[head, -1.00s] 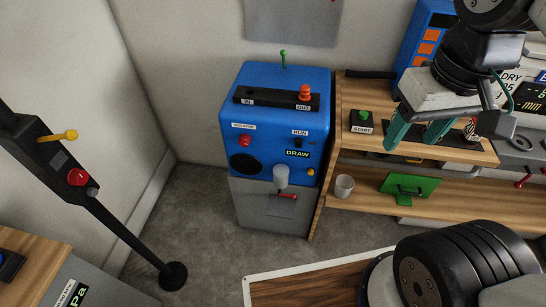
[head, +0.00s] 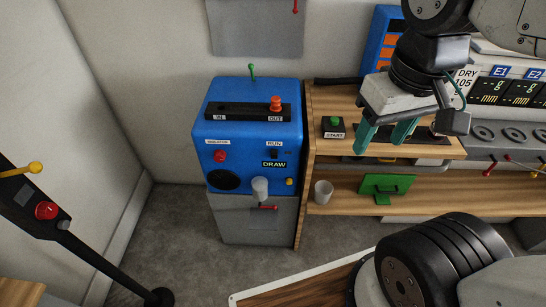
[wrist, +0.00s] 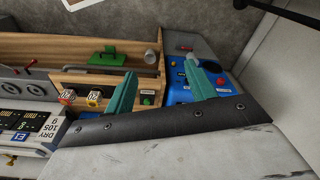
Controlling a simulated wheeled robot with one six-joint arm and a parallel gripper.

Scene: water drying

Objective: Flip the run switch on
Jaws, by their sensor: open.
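The blue machine (head: 235,140) stands against the back wall. Its RUN label (head: 274,143) is on the upper right of the front, with the small dark run switch (head: 274,153) just under it and the DRAW label below. The switch's position is too small to tell. My gripper (head: 381,146) is open and empty, its two teal fingers apart, to the right of the machine in front of the wooden shelf. In the wrist view, my gripper (wrist: 160,68) shows both fingers spread, one overlapping the blue machine (wrist: 235,84); the run switch is not clear there.
A grey cylinder (head: 260,188) projects from the machine's front. A dark post (head: 80,245) stands left. Grey floor lies between.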

